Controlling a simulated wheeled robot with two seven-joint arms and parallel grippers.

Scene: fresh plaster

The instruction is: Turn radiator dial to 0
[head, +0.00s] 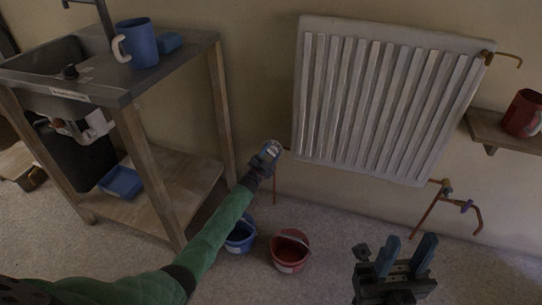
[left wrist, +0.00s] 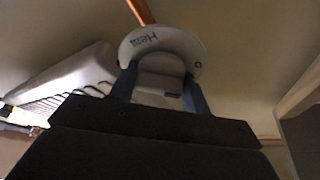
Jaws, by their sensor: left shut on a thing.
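The white radiator (head: 385,100) hangs on the wall in the head view. Its round white dial (left wrist: 160,43) fills the upper middle of the left wrist view, with dark lettering and a small dark mark near its right edge. I cannot read a setting from it. My left gripper (left wrist: 157,88) is shut on the dial, one blue finger on each side. In the head view my left gripper (head: 268,155) is at the radiator's lower left corner and hides most of the dial. My right gripper (head: 405,256) is open and empty, low at the front right.
A sink bench (head: 120,90) with a blue mug (head: 141,44) stands at the left. A blue bucket (head: 240,236) and a red bucket (head: 290,250) stand on the floor below my left arm. Copper pipes (head: 430,210) and a shelf with a red mug (head: 523,113) are at the right.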

